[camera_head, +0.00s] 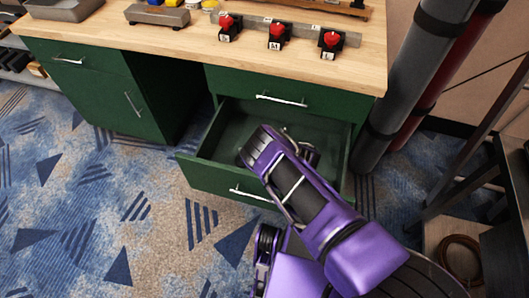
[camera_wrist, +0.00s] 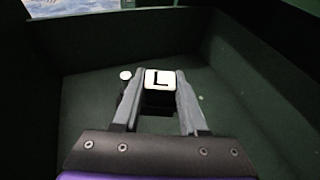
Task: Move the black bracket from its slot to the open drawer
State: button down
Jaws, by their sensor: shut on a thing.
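My gripper (camera_wrist: 160,85) is shut on the black bracket (camera_wrist: 158,98), which carries a white label with a black L. In the wrist view it is held between the two grey fingers, inside the open drawer (camera_wrist: 85,55) and above its dark green floor. Its gap to the floor is hard to judge. A small white round piece (camera_wrist: 125,75) shows just left of the left finger. In the head view the green drawer (camera_head: 215,180) is pulled out under the workbench, and my purple arm reaches into it, hiding the bracket and fingers.
The wooden bench top (camera_head: 180,48) carries a grey rail (camera_head: 253,27) with several red-topped black pieces, such as one labelled M (camera_head: 278,35). A metal tray (camera_head: 157,15) stands left of them. Thick pipes (camera_head: 410,80) rise at the right. The drawer's left part is empty.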

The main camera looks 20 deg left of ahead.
jog(key=shift+f+b, duration=0.8)
jog(key=shift+f, duration=2.35)
jog(key=shift+f, duration=0.1)
jog(key=shift+c, duration=2.2)
grip_release()
jog(key=shift+f, duration=0.1)
jog(key=shift+r, duration=0.2)
jog(key=p+v, duration=0.2)
jog(key=v, duration=0.5)
jog(key=shift+s+d, duration=0.15)
jog(key=shift+d, duration=0.1)
